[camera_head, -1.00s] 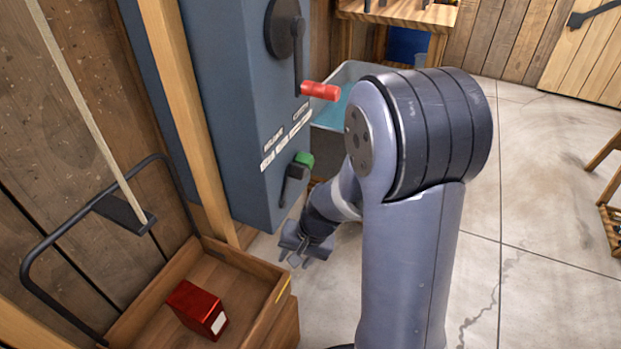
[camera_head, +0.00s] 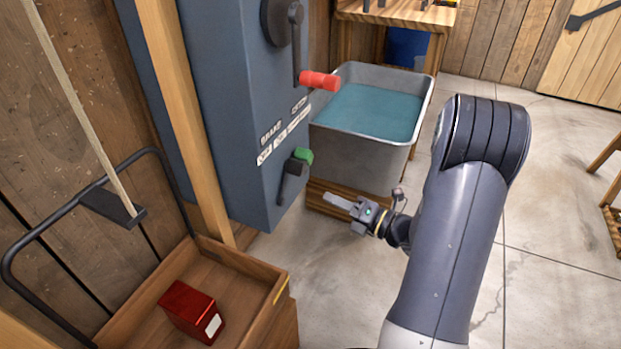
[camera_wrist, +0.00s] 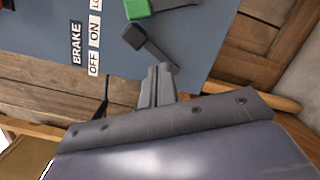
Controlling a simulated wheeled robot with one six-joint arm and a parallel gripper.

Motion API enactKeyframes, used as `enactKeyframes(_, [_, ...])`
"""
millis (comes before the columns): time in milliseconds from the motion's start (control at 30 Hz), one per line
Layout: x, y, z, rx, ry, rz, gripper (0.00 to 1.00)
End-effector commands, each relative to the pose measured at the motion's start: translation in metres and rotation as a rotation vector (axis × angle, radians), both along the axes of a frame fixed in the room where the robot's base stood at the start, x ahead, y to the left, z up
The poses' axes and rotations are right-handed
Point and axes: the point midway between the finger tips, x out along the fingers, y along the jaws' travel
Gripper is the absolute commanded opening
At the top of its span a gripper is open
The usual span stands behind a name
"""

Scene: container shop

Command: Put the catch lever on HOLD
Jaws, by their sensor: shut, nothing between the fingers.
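A blue-grey cabinet (camera_head: 225,110) carries white labels (camera_head: 283,140); BRAKE is readable, and a second heading looks like CATCH. Below them are two short levers. The green-ended lever (camera_head: 303,156) is on the right, on the CATCH side. The dark-ended lever (camera_head: 292,180) is in front of it, on the BRAKE side. In the wrist view the green end (camera_wrist: 137,9) is at the top and the dark end (camera_wrist: 134,36) below it. Which stop each lever is on cannot be told. My gripper (camera_head: 328,199) is shut and empty, apart from both levers, right of them and pointing left.
A red-handled crank (camera_head: 320,82) sticks out higher on the cabinet. A grey tub of bluish water (camera_head: 345,150) stands behind my gripper. A wooden tray (camera_head: 250,300) holding a red box (camera_head: 192,312) is at lower left. A wooden post (camera_head: 180,110) stands left. Open floor (camera_head: 530,290) lies right.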

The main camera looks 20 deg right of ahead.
Motion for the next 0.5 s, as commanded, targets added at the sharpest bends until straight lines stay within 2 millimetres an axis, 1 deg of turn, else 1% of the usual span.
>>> enactKeyframes(33, [0.001,-0.009,0.001,0.044,0.005,-0.03,0.0])
enactKeyframes(100, [0.002,-0.017,0.005,0.092,0.011,-0.056,0.0])
enactKeyframes(167, [0.003,-0.021,0.006,0.116,0.013,-0.069,0.0])
enactKeyframes(500, [0.003,-0.023,0.007,0.128,0.014,-0.075,0.0])
